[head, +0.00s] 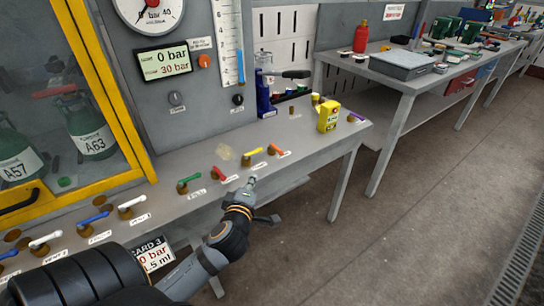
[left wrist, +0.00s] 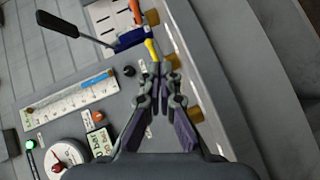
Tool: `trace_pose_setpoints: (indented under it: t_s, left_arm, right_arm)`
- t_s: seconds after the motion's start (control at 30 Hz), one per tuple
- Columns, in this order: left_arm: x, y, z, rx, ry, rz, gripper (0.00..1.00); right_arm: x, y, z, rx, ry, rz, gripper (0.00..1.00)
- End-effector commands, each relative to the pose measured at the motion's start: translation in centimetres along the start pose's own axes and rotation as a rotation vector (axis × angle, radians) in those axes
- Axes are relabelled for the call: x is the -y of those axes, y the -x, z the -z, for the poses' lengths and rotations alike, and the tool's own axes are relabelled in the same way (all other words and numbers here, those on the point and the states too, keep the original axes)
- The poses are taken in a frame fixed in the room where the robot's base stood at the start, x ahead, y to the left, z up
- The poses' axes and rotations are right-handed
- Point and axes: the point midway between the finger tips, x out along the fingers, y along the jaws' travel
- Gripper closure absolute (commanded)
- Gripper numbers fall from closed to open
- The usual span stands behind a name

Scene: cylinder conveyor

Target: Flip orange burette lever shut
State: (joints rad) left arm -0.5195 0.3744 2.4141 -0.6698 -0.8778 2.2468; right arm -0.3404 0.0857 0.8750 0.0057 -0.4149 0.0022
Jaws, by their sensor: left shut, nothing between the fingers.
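The orange lever (head: 277,150) is the far one in a row of coloured levers on the grey bench, to the right of the yellow lever (head: 253,151). In the left wrist view, the orange lever (left wrist: 136,11) shows at the top edge, partly cut off. The yellow lever (left wrist: 151,49) is just ahead of my fingertips there. My left gripper (head: 252,182) is shut and empty, near the bench's front edge, nearer to me than the yellow lever. It also shows in the left wrist view (left wrist: 161,68). I cannot tell whether it touches anything. My right gripper is not in view.
A red lever (head: 218,173) and a green lever (head: 188,181) are to the left. A yellow box (head: 328,116) and a blue pump (head: 265,93) stand farther along the bench. A panel with a gauge (head: 150,12) rises behind. The floor at right is clear.

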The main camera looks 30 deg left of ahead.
Motion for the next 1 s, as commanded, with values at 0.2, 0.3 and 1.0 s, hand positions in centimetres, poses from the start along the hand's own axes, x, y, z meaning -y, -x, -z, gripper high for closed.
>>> trace_pose_setpoints:
  t_s: [0.2,0.3,1.0]
  left_arm:
    - [-1.9,-0.2,-0.1,0.017,0.149,-0.087,1.00]
    - [-2.0,-0.2,-0.1,0.019,0.163,-0.094,1.00]
    - [-2.8,-7.6,-0.1,0.016,0.162,-0.094,1.00]
  right_arm:
    - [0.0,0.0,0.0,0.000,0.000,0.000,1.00]
    - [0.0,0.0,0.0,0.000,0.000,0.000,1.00]
    - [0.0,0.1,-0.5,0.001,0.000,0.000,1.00]
